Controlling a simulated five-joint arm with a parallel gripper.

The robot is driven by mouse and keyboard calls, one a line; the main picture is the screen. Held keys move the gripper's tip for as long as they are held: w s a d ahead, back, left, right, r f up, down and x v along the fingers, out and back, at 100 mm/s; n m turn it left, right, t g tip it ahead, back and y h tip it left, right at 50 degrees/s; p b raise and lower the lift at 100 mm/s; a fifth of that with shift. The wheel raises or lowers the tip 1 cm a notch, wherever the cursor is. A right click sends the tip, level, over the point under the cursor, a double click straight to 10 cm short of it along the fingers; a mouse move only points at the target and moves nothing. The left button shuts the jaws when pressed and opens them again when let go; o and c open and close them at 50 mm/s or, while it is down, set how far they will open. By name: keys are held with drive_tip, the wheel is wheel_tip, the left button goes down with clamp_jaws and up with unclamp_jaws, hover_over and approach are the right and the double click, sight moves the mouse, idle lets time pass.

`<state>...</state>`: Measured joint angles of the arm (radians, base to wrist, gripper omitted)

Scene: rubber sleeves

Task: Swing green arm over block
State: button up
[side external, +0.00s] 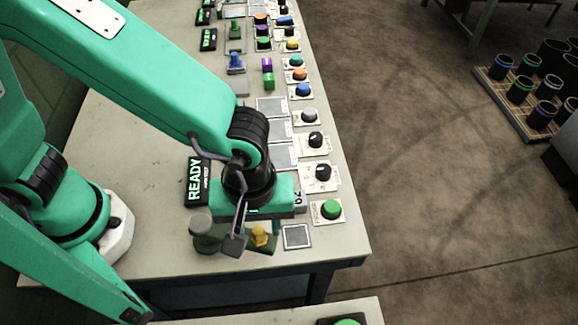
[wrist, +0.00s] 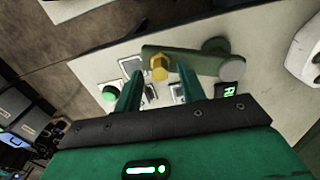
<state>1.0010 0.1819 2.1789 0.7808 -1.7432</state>
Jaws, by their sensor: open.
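In the side view, the grey post (side external: 201,224) and yellow knob (side external: 260,236) show beneath my gripper, which hides much of the green arm. I cannot make out a block beside this arm.
A READY sign (side external: 198,182), a green button (side external: 331,209) and a framed square pad (side external: 297,236) are close by. Black dials (side external: 323,171) and other stations, with small purple and green blocks (side external: 267,72), run up the table (side external: 140,150). The table's right edge is near.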

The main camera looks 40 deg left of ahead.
drive_tip(key=shift+f, duration=0.95)
clamp_jaws()
